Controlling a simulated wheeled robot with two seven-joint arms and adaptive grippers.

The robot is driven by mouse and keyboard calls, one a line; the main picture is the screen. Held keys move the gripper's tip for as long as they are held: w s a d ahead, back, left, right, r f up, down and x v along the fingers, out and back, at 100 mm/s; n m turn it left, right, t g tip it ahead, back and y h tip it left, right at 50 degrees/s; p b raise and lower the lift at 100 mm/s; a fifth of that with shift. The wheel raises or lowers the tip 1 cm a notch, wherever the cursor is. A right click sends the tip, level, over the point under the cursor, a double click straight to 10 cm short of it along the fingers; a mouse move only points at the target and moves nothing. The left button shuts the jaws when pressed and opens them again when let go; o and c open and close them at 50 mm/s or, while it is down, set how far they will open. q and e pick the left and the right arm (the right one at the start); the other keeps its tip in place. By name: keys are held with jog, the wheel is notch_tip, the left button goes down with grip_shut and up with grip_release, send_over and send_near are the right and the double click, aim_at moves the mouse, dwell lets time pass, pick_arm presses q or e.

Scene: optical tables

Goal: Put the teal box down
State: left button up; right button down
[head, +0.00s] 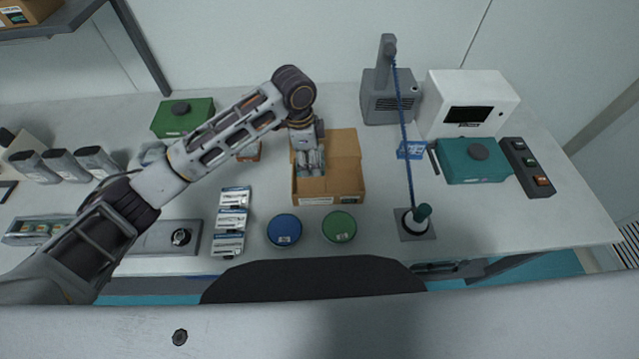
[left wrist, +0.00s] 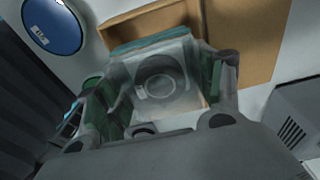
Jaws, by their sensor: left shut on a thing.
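My left gripper (head: 310,165) reaches down over the left part of the open cardboard box (head: 345,180). In the left wrist view its two fingers (left wrist: 160,90) are shut on a small clear-faced box with teal edges (left wrist: 150,45). A round lens-like shape shows on its face. In the head view the gripper mostly hides this held box. I cannot tell whether it touches the cardboard box's floor. A larger teal box with a dark round knob (head: 472,160) stands on the table at the right. My right gripper is not in view.
A blue round tin (head: 284,230) and a green one (head: 339,227) stand in front of the cardboard box. Blue-and-white packs (head: 232,220) lie to its left. A grey stand (head: 388,100) with a blue cord is to the right. A green box (head: 182,117) stands back left.

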pick_arm(q)
jog(key=shift+a, duration=0.25)
send_over(312, 186)
jog(key=shift+a+f+p, duration=0.15)
jog(key=shift+f, duration=1.45)
jog(key=shift+a+f+p, duration=0.1)
jog(key=shift+f+p, duration=0.05)
jog(key=shift+f, duration=1.4)
jog(key=shift+f, duration=1.85)
jog(key=shift+f, duration=0.1)
jog(key=o, duration=0.8)
